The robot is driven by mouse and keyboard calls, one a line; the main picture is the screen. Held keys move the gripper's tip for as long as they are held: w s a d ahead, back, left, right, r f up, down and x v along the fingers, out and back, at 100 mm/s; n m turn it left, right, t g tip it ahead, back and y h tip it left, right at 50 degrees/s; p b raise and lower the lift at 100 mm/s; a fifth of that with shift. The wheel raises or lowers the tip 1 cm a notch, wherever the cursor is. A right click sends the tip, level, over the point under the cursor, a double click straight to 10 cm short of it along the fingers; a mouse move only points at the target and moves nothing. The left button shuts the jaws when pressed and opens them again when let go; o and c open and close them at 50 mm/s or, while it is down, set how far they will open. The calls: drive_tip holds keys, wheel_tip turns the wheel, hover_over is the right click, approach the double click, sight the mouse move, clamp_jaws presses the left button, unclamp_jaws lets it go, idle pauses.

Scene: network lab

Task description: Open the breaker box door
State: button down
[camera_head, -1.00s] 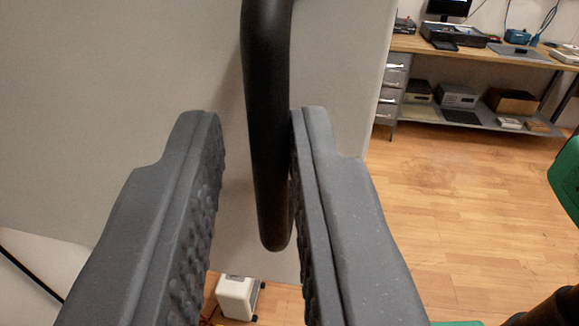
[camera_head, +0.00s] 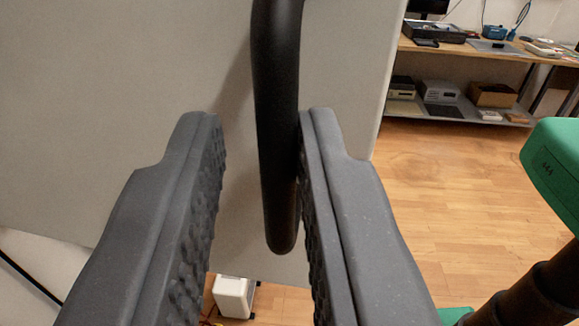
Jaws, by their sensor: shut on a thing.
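The breaker box door (camera_head: 130,80) is a large pale grey panel that fills the left and middle of the view. Its right edge stands against open room. A black bar handle (camera_head: 277,130) runs down the door, its lower end rounded. My gripper (camera_head: 262,115) has one dark finger on each side of the handle. The handle lies against the right finger's ridged pad, and a gap shows between it and the left finger. The hinge side and the box interior are out of sight.
A wooden workbench (camera_head: 500,52) with equipment stands at the back right, above a shelf with boxes. A green object (camera_head: 557,165) is close on the right. A small white unit (camera_head: 234,296) stands on the floor below the door. Wooden floor (camera_head: 440,180) is clear on the right.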

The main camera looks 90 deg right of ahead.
drive_tip(key=shift+w+d+r, duration=0.15)
drive_tip(key=shift+w+r, duration=0.05)
drive_tip(key=shift+w, duration=0.05)
drive_tip(key=c, duration=1.6)
unclamp_jaws()
drive_tip(key=shift+c, duration=0.2)
drive_tip(key=shift+o, duration=0.6)
drive_tip(key=shift+w+d+f, duration=0.15)
drive_tip(key=shift+w+f, duration=0.05)
drive_tip(key=shift+w, duration=0.2)
drive_tip(key=shift+s, duration=0.2)
drive_tip(key=shift+a+f, duration=0.1)
drive_tip(key=shift+a, duration=0.1)
